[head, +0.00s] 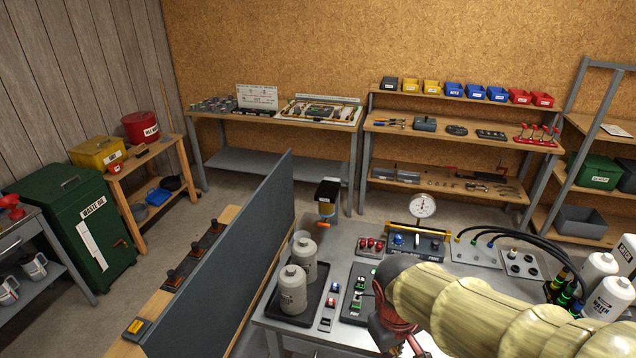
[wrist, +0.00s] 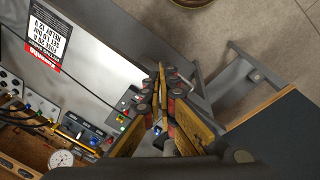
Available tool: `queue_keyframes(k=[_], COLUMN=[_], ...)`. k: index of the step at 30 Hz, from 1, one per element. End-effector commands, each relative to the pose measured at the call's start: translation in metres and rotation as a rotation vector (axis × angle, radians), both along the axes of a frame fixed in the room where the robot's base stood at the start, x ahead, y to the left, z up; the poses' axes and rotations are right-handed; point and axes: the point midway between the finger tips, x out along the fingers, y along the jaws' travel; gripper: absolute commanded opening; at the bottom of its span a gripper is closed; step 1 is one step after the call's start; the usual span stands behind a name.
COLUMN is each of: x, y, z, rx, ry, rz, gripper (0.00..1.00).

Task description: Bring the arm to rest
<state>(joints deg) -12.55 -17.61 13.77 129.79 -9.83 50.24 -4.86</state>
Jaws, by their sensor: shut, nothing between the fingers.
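My arm (head: 480,300), with cream padded links, reaches in from the lower right of the head view over the steel bench (head: 345,245). In the wrist view my gripper (wrist: 161,68) has its two yellow-and-red fingers closed together at the tips, with nothing between them. It is apart from the things below it, and its height above the bench is hard to tell. In the head view the fingers cannot be made out clearly.
Two grey bottles (head: 293,290) stand in a dark tray. A dial gauge (head: 422,206), a switch panel (head: 359,295) and white bottles (head: 600,270) are also on the bench. A tall dark partition (head: 240,250) stands to the left. Open floor lies behind the bench.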

Motion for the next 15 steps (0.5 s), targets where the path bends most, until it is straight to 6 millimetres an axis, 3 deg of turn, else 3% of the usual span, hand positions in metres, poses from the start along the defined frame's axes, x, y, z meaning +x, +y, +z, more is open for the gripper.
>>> queue_keyframes(k=[6, 10, 15], x=[-0.049, -0.065, -0.071], y=[-0.011, -0.020, -0.034], z=[0.002, 0.006, 0.017], rx=[0.165, 0.217, 0.232], ry=[-0.166, -0.279, -0.399], rz=[-0.257, -0.315, -0.354], gripper=[0.00, 0.00, 0.00])
